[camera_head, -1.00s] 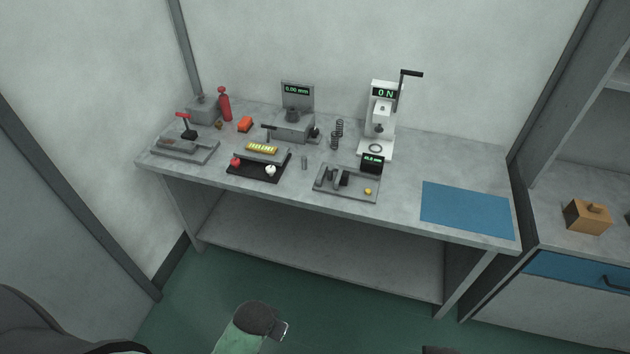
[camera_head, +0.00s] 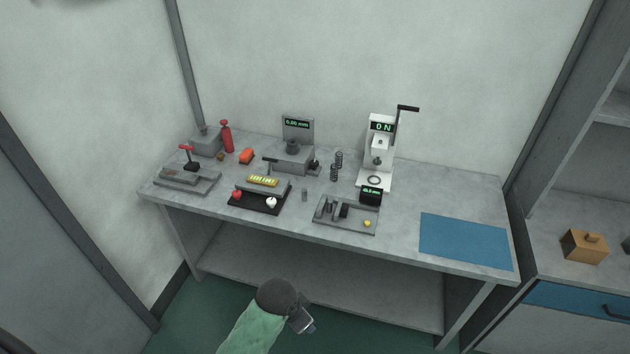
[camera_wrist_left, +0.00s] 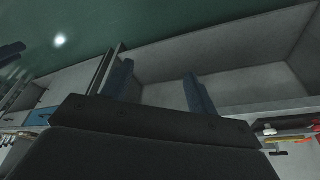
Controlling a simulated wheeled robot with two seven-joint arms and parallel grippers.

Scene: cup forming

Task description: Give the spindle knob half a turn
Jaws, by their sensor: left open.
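A grey device with a display panel (camera_head: 298,127) stands at the back middle of the bench. A dark knob (camera_head: 314,166) sits at the right side of its grey block (camera_head: 290,160); it looks like the spindle knob, but it is small and I cannot be sure. My left gripper (camera_head: 305,322) is in front of and below the bench edge, far from the knob. In the left wrist view its two fingers (camera_wrist_left: 158,82) stand apart with nothing between them. The knob is not identifiable in that view. My right gripper is not in view.
A white press with a lever (camera_head: 379,150) stands right of the device, with springs (camera_head: 336,166) between. A black tray (camera_head: 257,204) and a grey fixture (camera_head: 345,218) lie in front. A red bottle (camera_head: 227,137) stands at the back left. The blue mat (camera_head: 464,241) is bare.

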